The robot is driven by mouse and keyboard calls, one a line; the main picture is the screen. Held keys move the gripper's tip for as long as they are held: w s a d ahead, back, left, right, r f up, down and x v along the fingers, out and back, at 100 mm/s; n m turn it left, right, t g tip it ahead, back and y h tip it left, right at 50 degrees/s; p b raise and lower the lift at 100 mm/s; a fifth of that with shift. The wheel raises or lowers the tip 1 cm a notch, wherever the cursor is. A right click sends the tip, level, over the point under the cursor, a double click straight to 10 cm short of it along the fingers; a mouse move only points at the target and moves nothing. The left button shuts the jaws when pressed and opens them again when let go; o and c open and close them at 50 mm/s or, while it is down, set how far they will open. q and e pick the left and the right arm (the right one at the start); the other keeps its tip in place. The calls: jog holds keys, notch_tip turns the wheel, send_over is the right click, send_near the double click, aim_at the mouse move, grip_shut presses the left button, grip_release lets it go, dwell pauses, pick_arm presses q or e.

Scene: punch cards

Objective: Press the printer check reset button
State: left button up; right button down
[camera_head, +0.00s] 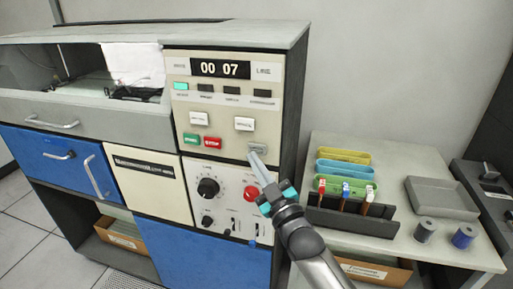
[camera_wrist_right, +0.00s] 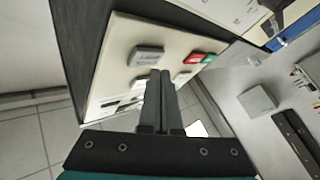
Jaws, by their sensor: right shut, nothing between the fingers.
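The printer's control panel (camera_head: 222,105) carries several push buttons. They include a left white button (camera_head: 199,118), a right white button (camera_head: 244,124), a green button (camera_head: 191,139) and a red button (camera_head: 212,143). A grey button (camera_head: 257,148) sits at the lower right; labels are too small to read. My right gripper (camera_head: 254,155) is shut and empty, its fingertips at or just in front of the grey button's lower edge. I cannot tell whether they touch. In the right wrist view the shut fingers (camera_wrist_right: 160,75) point at the panel beside a grey button (camera_wrist_right: 146,55). My left gripper is out of view.
A display (camera_head: 220,68) reads 00 07 above a lit green lamp (camera_head: 181,86). Below are a black knob (camera_head: 208,187) and a red knob (camera_head: 251,193). The side table (camera_head: 400,244) holds a dark card rack (camera_head: 350,220), a grey tray (camera_head: 440,196) and two small cylinders.

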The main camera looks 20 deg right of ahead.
jog(key=s+a+p, duration=0.1)
jog(key=s, duration=0.1)
jog(key=s+a+p, duration=0.1)
jog(key=s+a, duration=0.1)
jog(key=shift+s+p, duration=0.1)
jog(key=shift+p, duration=0.25)
jog(key=shift+d, duration=0.1)
dwell(0.7)
jog(key=s+f+m+g+h, duration=0.1)
jog(key=s+f+g, duration=0.25)
jog(key=f, duration=0.75)
jog(key=s+d+f+m+g, duration=0.1)
jog(key=s+f+g, duration=0.25)
jog(key=f, duration=0.85)
jog(key=s+f+m+g+h, duration=0.1)
jog(key=s+f+g, duration=0.25)
jog(key=f, duration=0.75)
jog(key=s+d+f+g, duration=0.1)
jog(key=s+f+g, duration=0.2)
jog(key=s+f, duration=0.3)
jog(key=s+d+f+m+g+h, duration=0.1)
jog(key=s+f+g, duration=0.2)
jog(key=s, duration=1.4)
jog(key=s+d+f+m+g+b, duration=0.1)
jog(key=s+f+g, duration=0.2)
jog(key=s+f, duration=0.8)
jog(key=shift+s+d+g, duration=0.15)
jog(key=shift+d+g, duration=0.15)
jog(key=shift+g, duration=0.05)
